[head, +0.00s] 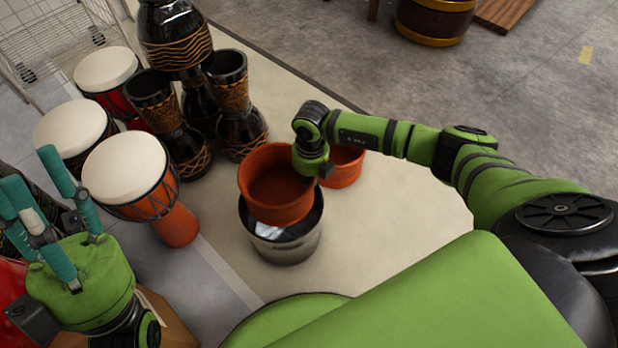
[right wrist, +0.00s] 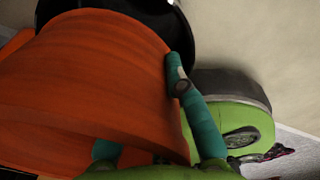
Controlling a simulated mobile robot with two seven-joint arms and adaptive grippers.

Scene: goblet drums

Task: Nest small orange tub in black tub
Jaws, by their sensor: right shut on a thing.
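The small orange tub (head: 262,204) is held by its right side in my right gripper (head: 316,172), over the black tub (head: 284,246). The orange tub hides much of the black tub's opening, and I cannot tell whether its bottom is inside the rim. The right fingers are hidden in the head view. In the right wrist view, a teal finger lies against the orange tub (right wrist: 80,85), and the black tub's dark rim (right wrist: 178,32) shows behind. My left gripper (head: 42,205) is empty at the left, its teal fingers spread.
Another orange tub (head: 346,169) stands on the pale mat (head: 385,225), behind my right wrist. White-topped drums (head: 124,167) and dark goblet drums (head: 240,130) stand at the left and back left. The mat's right side is clear. A wire rack (head: 60,40) stands at the far left.

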